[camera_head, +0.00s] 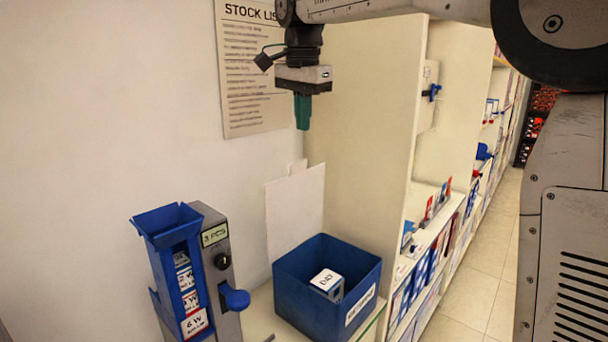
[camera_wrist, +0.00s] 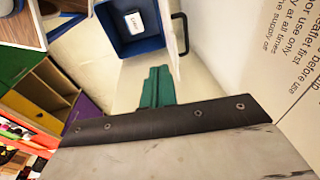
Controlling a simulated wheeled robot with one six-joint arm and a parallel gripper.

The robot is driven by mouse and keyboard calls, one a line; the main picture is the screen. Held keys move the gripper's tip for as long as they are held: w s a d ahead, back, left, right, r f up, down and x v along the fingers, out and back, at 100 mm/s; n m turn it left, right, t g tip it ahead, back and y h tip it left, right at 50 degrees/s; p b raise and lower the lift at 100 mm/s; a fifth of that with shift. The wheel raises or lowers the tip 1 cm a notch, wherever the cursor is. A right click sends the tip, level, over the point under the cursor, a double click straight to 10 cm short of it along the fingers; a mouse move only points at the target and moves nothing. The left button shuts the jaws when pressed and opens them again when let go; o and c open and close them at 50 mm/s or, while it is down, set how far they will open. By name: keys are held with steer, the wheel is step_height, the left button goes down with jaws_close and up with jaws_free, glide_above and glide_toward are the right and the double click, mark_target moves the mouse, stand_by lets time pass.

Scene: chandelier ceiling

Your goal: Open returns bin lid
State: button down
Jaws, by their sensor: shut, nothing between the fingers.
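The blue bin (camera_head: 302,301) stands on a pale shelf in the head view, with a white label on its front. Its top is uncovered, and a small white carton (camera_head: 327,281) shows inside. A pale flat panel (camera_head: 295,212) with a small tab on top stands upright behind the bin; it looks like the raised lid, but its hinge is hard to make out. My gripper (camera_head: 303,122) is shut and empty, pointing down, well above the panel and apart from it. In the wrist view, the green fingers (camera_wrist: 157,88) are together, and the bin (camera_wrist: 148,46) shows beyond them.
A blue and grey dispenser (camera_head: 205,275) with stacked boxes and a blue lever (camera_head: 234,297) stands left of the bin. A stock list poster (camera_head: 250,75) hangs on the wall behind my gripper. Stocked shelves (camera_head: 432,235) run along the right, with open floor beyond.

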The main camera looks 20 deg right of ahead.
steer(key=s+d+f+t, duration=0.3)
steer(key=s, duration=0.4)
steer(key=n+t, duration=0.1)
steer(key=t, duration=0.2)
glide_toward(304, 191)
steer(key=shift+x, duration=2.2)
steer(key=shift+w, duration=0.1)
